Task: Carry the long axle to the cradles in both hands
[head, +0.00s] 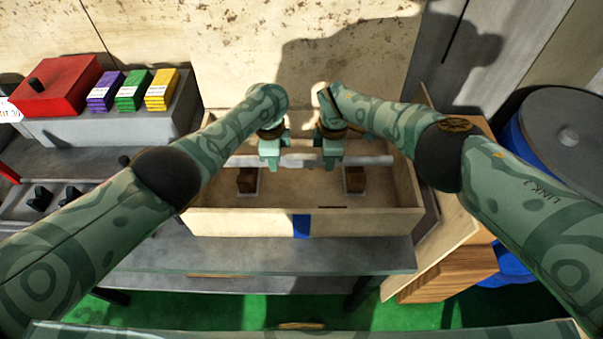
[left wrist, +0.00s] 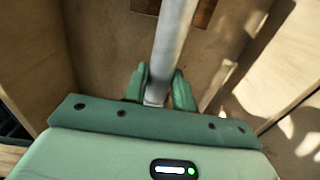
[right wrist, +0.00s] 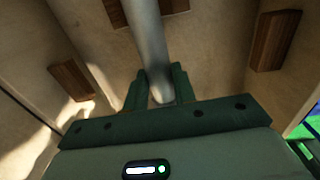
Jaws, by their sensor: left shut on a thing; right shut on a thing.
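The long axle (head: 303,161) is a pale grey metal bar lying left to right across the inside of an open wooden crate (head: 252,222). My left gripper (head: 270,164) is shut on the axle left of its middle. My right gripper (head: 332,164) is shut on it right of its middle. The axle shows between the fingers in the left wrist view (left wrist: 174,45) and the right wrist view (right wrist: 148,45). Two brown blocks (head: 247,181) (head: 355,180) are in the crate near the axle's ends; I cannot tell whether it touches them. I cannot clearly identify the cradles.
The crate stands on a grey bench (head: 270,257). At left, a grey machine carries a red box (head: 58,86) and purple, green and yellow stacks (head: 131,91). Dark fittings (head: 70,196) sit lower left. A blue drum with a grey lid (head: 570,125) and wooden boards (head: 450,275) stand right.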

